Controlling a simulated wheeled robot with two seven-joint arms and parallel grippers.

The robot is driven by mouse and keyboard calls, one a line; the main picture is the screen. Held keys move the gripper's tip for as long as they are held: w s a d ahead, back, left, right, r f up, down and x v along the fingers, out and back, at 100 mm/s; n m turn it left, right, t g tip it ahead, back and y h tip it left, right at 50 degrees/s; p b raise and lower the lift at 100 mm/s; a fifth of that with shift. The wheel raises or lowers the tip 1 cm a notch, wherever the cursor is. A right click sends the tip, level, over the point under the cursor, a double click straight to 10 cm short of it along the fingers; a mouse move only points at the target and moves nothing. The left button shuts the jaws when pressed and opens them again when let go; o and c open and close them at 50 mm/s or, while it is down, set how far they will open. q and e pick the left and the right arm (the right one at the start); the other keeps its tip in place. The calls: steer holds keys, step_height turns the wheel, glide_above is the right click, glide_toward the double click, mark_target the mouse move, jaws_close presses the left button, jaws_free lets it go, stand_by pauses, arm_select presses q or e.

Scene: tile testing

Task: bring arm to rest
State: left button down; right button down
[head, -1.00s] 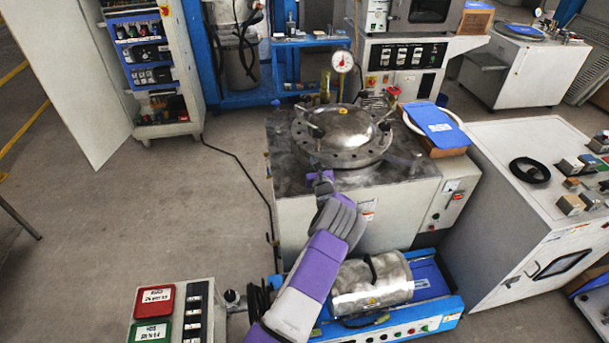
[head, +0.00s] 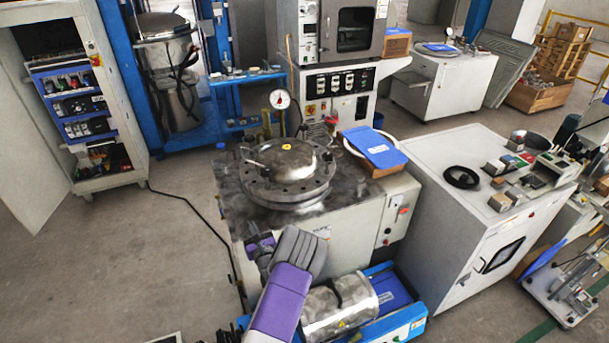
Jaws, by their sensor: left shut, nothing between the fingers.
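My left arm comes up from the bottom of the head view in purple and grey. Its gripper (head: 260,245) is shut and empty, at the front left edge of the test machine's top, partly hidden by my own grey wrist. The round metal vessel lid (head: 285,165) with its bolted flange lies on the machine behind the gripper, apart from it in the picture. My right gripper is out of view.
A metal cylinder on a blue machine (head: 340,305) lies right of my forearm. A blue binder (head: 372,147) rests at the machine's right corner. A white cabinet (head: 460,220) stands at right. Open floor (head: 130,260) lies at left, crossed by a black cable.

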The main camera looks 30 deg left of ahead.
arm_select(q)
steer(key=s+d+f+n+g+h, duration=0.1)
steer(key=s+f+n+g+h, duration=0.1)
steer(key=s+f+n+g, duration=0.8)
steer(key=s+d+f+n+g+h, duration=0.1)
steer(key=s+d+f+g+h, duration=0.2)
steer(key=s+d, duration=0.35)
steer(key=s+d+f+n+g+h, duration=0.1)
steer(key=s+d+f+h, duration=0.2)
steer(key=s+d+f, duration=0.4)
steer(key=s+d+n+h, duration=0.5)
steer(key=d+n+h, duration=0.15)
steer(key=d, duration=0.65)
steer(key=w+d+r+n+t+h, duration=0.1)
steer(key=d+n+t+h, duration=0.1)
steer(key=d+n, duration=0.2)
steer(key=w+d+r+n+t+h, duration=0.2)
steer(key=d+n, duration=0.3)
steer(key=d, duration=0.3)
steer(key=shift+d, duration=0.25)
steer(key=shift+r, duration=0.1)
